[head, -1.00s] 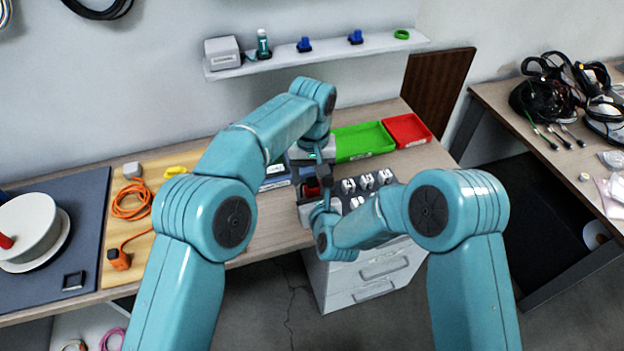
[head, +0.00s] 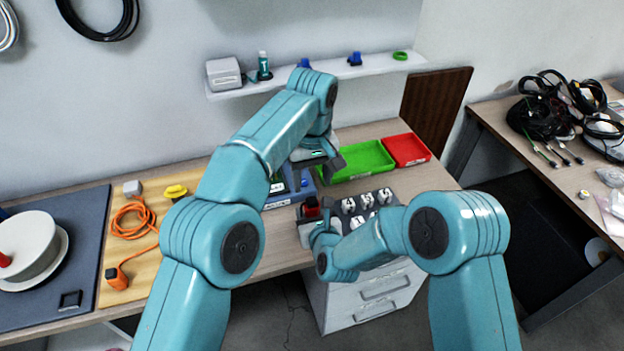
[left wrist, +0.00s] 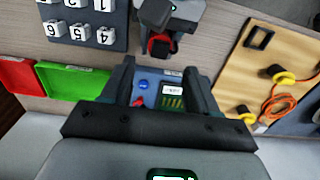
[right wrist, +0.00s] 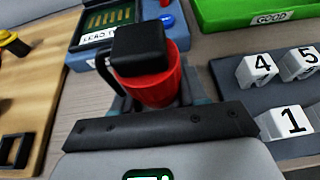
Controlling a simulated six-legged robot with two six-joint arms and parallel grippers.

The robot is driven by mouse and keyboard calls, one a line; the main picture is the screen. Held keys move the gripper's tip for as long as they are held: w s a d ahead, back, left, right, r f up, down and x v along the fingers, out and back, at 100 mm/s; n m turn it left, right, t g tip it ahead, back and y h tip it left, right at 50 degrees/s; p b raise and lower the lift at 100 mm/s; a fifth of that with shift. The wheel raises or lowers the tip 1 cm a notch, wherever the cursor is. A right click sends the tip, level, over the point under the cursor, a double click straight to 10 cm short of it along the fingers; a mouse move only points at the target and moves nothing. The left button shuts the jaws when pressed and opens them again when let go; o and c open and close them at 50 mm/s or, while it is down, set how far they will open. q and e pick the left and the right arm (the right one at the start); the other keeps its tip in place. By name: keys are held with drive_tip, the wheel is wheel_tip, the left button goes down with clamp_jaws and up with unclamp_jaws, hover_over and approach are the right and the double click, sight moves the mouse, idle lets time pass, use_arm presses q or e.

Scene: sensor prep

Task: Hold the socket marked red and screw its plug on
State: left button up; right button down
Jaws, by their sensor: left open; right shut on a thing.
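A red cylinder, the red-marked socket (right wrist: 155,88), stands in my right gripper (right wrist: 158,100), whose jaws are closed around it. A black block (right wrist: 138,48) sits on its top; I cannot tell how tightly it is seated. The red socket also shows in the head view (head: 311,208) and in the left wrist view (left wrist: 158,48). My left gripper (head: 318,176) is open and empty, above and behind the socket. In the left wrist view its spread fingers (left wrist: 160,72) frame the blue lead tester beyond them.
The blue lead tester (left wrist: 146,98) has a small screen and red and blue buttons. A grey rack (right wrist: 235,85) holds several white numbered blocks. Green (head: 360,161) and red (head: 407,150) trays lie behind. An orange cable (head: 133,218) lies on a wooden board at left.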

sight(312, 200)
use_arm(q)
drive_tip(key=shift+f, duration=4.05)
drive_tip(key=c, duration=1.1)
drive_tip(key=m, duration=0.3)
drive_tip(key=o, duration=1.2)
